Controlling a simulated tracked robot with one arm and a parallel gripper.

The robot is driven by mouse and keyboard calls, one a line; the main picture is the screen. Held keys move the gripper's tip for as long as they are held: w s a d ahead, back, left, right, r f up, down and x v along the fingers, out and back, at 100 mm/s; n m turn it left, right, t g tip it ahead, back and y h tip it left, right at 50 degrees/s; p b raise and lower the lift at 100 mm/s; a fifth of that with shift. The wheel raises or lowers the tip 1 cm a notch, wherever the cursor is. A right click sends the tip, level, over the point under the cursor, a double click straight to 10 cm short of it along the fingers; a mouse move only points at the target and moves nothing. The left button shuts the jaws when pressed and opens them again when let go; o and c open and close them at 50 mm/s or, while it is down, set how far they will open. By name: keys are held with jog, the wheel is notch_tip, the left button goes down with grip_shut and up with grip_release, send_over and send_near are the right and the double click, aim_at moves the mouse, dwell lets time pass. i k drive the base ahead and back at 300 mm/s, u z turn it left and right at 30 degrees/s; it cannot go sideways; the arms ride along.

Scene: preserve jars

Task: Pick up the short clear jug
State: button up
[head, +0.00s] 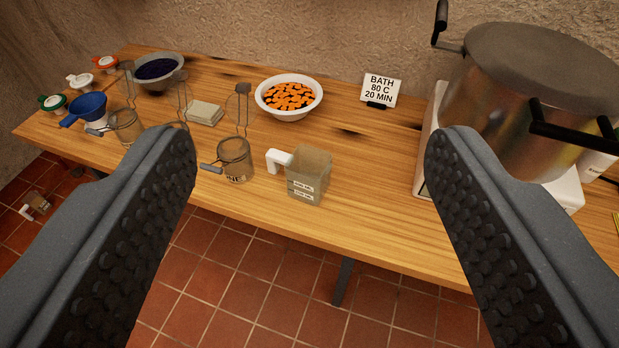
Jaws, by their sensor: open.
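A short clear jug (309,176) with a white handle on its left and pale label marks stands upright near the front edge of the wooden table (370,190). A similar small jug (36,204) with a white handle is low at the far left, seemingly on the floor; its details are too small to tell. My gripper (314,142) is wide open and empty. Its two dark, studded fingers frame the view left and right. The table jug shows in the gap between them, apart from both and farther off.
Clip-top jars with raised lids (235,160) (124,126) stand left of the jug. A white bowl of orange pieces (289,97) is behind it. A big steel pot (530,90) stands at right, near a sign (380,89). Table right of the jug is clear.

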aim_at(308, 170)
jog(key=u, duration=1.25)
jog(key=k, duration=0.6)
jog(key=z, duration=1.75)
jog(key=i, duration=1)
